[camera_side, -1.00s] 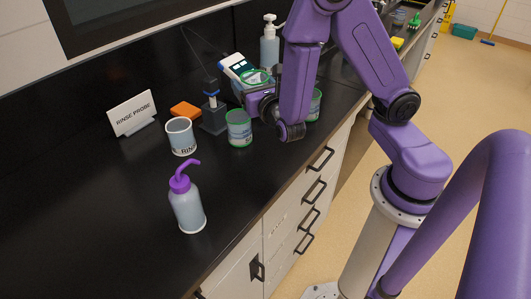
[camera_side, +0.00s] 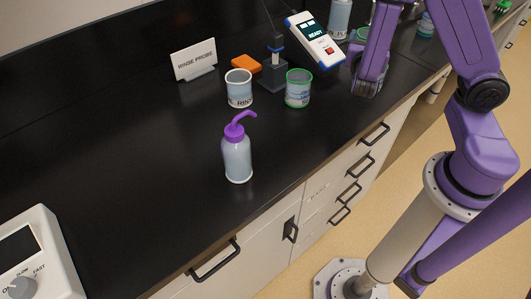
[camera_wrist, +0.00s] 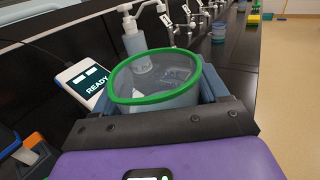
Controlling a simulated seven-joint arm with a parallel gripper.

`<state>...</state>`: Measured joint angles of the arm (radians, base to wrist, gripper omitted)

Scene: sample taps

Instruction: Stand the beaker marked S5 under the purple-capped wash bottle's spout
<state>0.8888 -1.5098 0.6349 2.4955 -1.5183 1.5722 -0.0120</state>
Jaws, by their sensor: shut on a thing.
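My gripper (camera_wrist: 160,92) is shut on a clear green-rimmed beaker (camera_wrist: 150,95), which is upright between the fingers in the wrist view. Its marking does not show there. In the side view my arm hides most of the grip; a bit of green rim (camera_side: 361,33) shows beside it. The purple-capped wash bottle (camera_side: 237,158) stands on the bench, left of and nearer than my gripper. Its purple spout (camera_side: 246,116) bends to the upper right. Another green-rimmed beaker (camera_side: 298,92) stands behind and right of the bottle; its label is too small to read.
A white-rimmed beaker (camera_side: 239,92) stands behind the bottle, beside a probe stand (camera_side: 273,72), an orange block (camera_side: 246,64) and a RINSE PROBE sign (camera_side: 194,60). A meter (camera_side: 315,42) reads READY. A dial box (camera_side: 42,262) is front left. The bench around the bottle is clear.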

